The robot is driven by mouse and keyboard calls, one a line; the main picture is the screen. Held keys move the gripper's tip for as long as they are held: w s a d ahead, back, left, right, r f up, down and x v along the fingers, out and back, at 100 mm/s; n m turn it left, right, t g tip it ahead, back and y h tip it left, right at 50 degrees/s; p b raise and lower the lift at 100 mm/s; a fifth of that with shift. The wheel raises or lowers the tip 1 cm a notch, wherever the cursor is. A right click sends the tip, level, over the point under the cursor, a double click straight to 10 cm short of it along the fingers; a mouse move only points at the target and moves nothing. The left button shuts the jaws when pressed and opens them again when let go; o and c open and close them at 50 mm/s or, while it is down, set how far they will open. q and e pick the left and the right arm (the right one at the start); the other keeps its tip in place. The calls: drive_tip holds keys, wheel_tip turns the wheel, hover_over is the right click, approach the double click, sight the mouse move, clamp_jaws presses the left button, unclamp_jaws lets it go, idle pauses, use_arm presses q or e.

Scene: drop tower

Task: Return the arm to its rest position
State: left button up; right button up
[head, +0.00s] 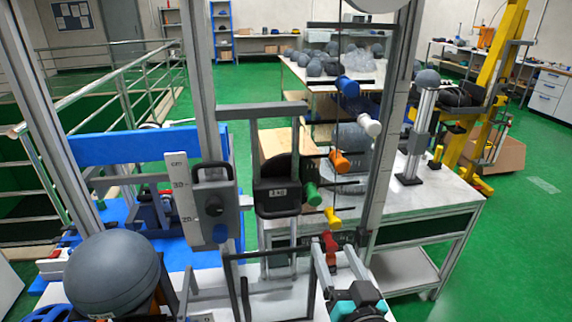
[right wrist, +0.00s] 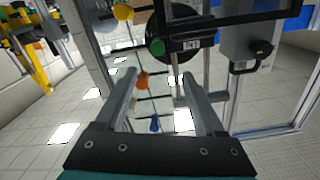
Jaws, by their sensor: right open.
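My right gripper (head: 335,254) shows at the bottom right of centre in the head view. Its two grey fingers are apart, and its body is teal and dark. The fingers point at the drop tower, near its red knob (head: 329,244). In the right wrist view the open fingers (right wrist: 158,78) hold nothing. I cannot tell whether a finger touches the tower. My left gripper is not seen.
The tower's upright post (head: 390,120) and black weight box (head: 279,195) stand close to my right gripper. A grey ball (head: 112,275) is at front left. A white table (head: 440,197) stands to the right. Green floor (head: 510,215) is open beyond it.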

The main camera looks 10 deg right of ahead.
drive_tip(key=s+d+f+n+g, duration=0.1)
drive_tip(key=s+f+n+g, duration=0.1)
drive_tip(key=s+f+g, duration=0.7)
drive_tip(key=s+d+f+n+g, duration=0.1)
drive_tip(key=s+f+n+g, duration=0.35)
drive_tip(key=s, duration=0.75)
wheel_tip(320, 180, down, 25)
drive_tip(key=s+m+g+b, duration=0.1)
drive_tip(key=s+m+g, duration=0.1)
drive_tip(key=s+d+f+g, duration=0.1)
drive_tip(key=s+d+f, duration=0.1)
drive_tip(key=s+f, duration=1.1)
drive_tip(key=shift+s+d+f+h+b, duration=0.15)
drive_tip(key=shift+s+f+h+b, duration=0.2)
drive_tip(key=shift+s, duration=0.75)
